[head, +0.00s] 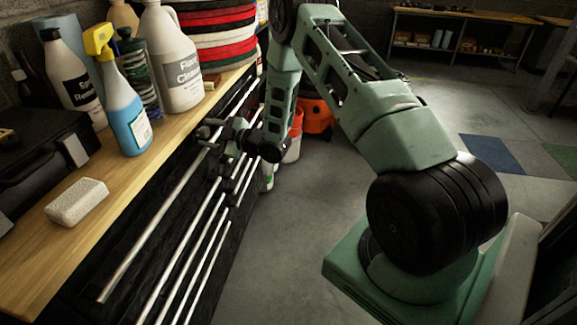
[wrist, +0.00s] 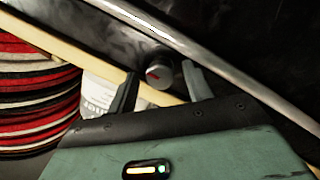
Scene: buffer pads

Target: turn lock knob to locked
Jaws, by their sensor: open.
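The lock knob (wrist: 159,83) is a small, round, silver-grey knob with a red mark on its face, set on the dark cabinet front. In the wrist view it shows between the two dark fingers of my gripper (wrist: 160,72). The fingers are open, one on each side of the knob, and gaps show on both sides. I cannot tell how far the fingertips reach along it. In the head view my gripper (head: 207,131) is at the upper part of the cabinet front, just below the wooden top. The knob cannot be made out there.
Long chrome drawer handles (head: 160,235) run along the cabinet front; one (wrist: 205,52) passes close to the knob. The wooden top (head: 140,165) holds a blue spray bottle (head: 122,112), a white jug (head: 172,62) and a pale block (head: 77,201). Open floor (head: 300,220) lies right.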

